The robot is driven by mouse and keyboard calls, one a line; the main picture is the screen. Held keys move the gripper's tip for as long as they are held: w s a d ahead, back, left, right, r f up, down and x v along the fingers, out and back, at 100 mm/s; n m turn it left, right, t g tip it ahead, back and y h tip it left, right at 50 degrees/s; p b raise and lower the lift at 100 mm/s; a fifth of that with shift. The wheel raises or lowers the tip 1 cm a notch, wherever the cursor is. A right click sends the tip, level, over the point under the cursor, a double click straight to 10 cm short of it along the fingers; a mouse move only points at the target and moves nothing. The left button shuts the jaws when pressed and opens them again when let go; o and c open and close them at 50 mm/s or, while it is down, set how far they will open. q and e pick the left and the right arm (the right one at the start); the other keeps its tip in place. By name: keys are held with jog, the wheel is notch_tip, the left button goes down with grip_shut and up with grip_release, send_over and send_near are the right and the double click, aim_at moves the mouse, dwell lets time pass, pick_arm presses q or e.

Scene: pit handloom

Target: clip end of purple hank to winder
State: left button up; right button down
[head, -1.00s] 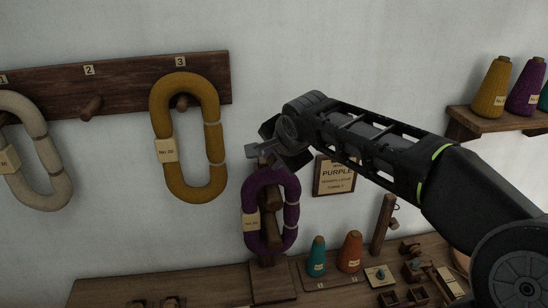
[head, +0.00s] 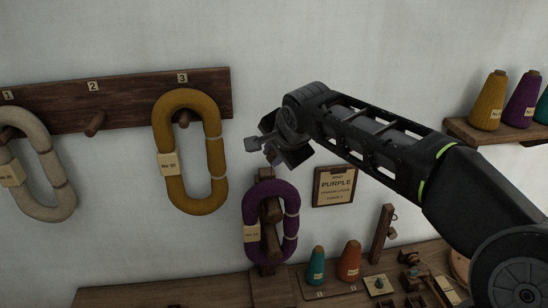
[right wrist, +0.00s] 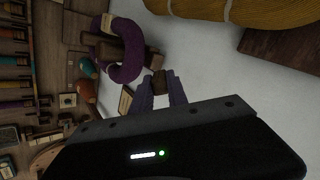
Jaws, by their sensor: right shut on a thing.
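The purple hank (head: 291,224) hangs as an upright loop around the wooden pegs of a stand (head: 268,268), with a paper tag on its left side. It also shows in the right wrist view (right wrist: 127,33). My right gripper (head: 260,145) is above the stand's top, clear of the loop. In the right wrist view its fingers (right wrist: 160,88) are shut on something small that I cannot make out. A brown block shows between the fingertips; I cannot tell whether it is held or behind them. No loose hank end is distinct. I cannot tell which piece is the winder. My left gripper is out of view.
A yellow hank (head: 214,157) and a cream hank (head: 49,163) hang from the wall rack (head: 137,102). A placard reading PURPLE (head: 334,186) is on the wall. Teal (head: 316,265) and orange (head: 349,260) cones, a short post (head: 382,234) and small parts crowd the table's right side.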

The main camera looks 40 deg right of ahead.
dwell(0.5)
jog(key=w+a+f+n+y+b, duration=0.1)
jog(key=w+a+f+n, duration=0.1)
jog(key=a+f, duration=0.6)
jog(key=w+a+f+n+y+b, duration=0.1)
jog(key=w+a+f, duration=0.3)
jog(key=a+f, duration=0.5)
jog(key=a+n+y, duration=0.1)
jog(key=a, duration=0.3)
jog(key=shift+a+f+t, duration=0.15)
jog(key=shift+a+t, duration=0.15)
jog(key=shift+a, duration=0.1)
